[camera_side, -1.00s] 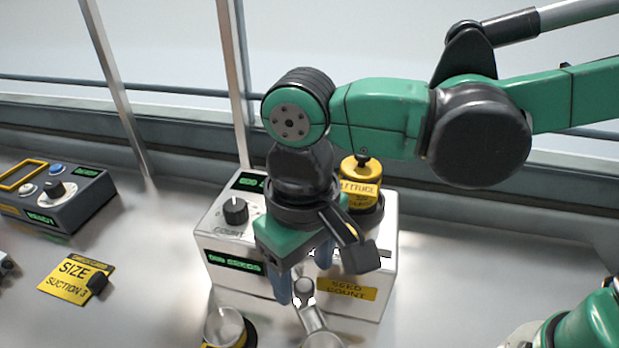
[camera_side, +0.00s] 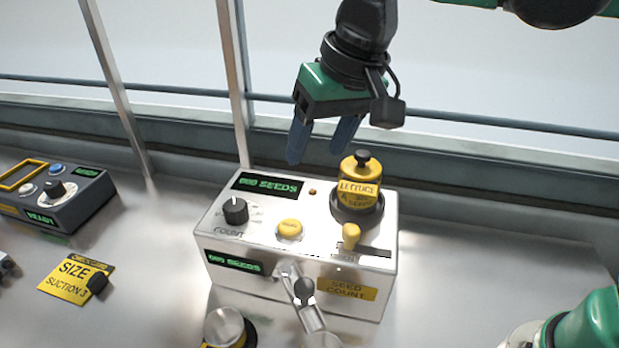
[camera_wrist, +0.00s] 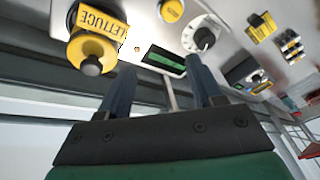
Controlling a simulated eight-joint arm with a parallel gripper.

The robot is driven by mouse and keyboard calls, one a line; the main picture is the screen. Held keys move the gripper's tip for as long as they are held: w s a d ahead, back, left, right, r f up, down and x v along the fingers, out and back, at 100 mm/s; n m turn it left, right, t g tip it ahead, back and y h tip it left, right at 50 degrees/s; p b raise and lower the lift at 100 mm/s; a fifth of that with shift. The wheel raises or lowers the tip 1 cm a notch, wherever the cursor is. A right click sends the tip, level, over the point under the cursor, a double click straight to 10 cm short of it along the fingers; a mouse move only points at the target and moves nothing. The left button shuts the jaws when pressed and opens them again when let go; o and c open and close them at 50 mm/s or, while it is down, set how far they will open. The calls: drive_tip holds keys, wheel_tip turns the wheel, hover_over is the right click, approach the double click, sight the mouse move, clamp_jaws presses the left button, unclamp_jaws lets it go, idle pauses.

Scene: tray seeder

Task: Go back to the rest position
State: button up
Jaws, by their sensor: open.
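My gripper (camera_side: 317,158) hangs in the air above and behind the white seed counter box. Its two blue fingers are apart with nothing between them. The seed counter (camera_side: 215,223) stands on the metal bench with a black count knob (camera_side: 235,210), a yellow button (camera_side: 290,229), green displays and a yellow lettuce jar (camera_side: 359,187) on top. In the wrist view my gripper (camera_wrist: 160,75) shows its open fingers. The lettuce jar (camera_wrist: 92,48) is at the upper left there, and the count knob (camera_wrist: 204,39) is at the upper middle.
A dark control box (camera_side: 60,200) and a yellow size plate (camera_side: 72,280) lie to the left. A metal spout (camera_side: 305,310) and a round metal-topped knob (camera_side: 224,327) are in front of the counter. Metal posts and a rail (camera_side: 480,120) run behind. The air around my gripper looks clear.

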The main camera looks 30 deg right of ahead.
drive_tip(key=d+f+m+t+h, duration=0.15)
drive_tip(key=d+h, duration=0.25)
drive_tip(key=d, duration=1)
drive_tip(key=s+f+n+t+y, duration=0.1)
drive_tip(key=s+f+t+y, duration=0.1)
drive_tip(key=s+f, duration=0.2)
wheel_tip(320, 180, down, 3)
drive_tip(key=shift+d+r+n, duration=0.2)
drive_tip(key=shift+d+n, duration=0.15)
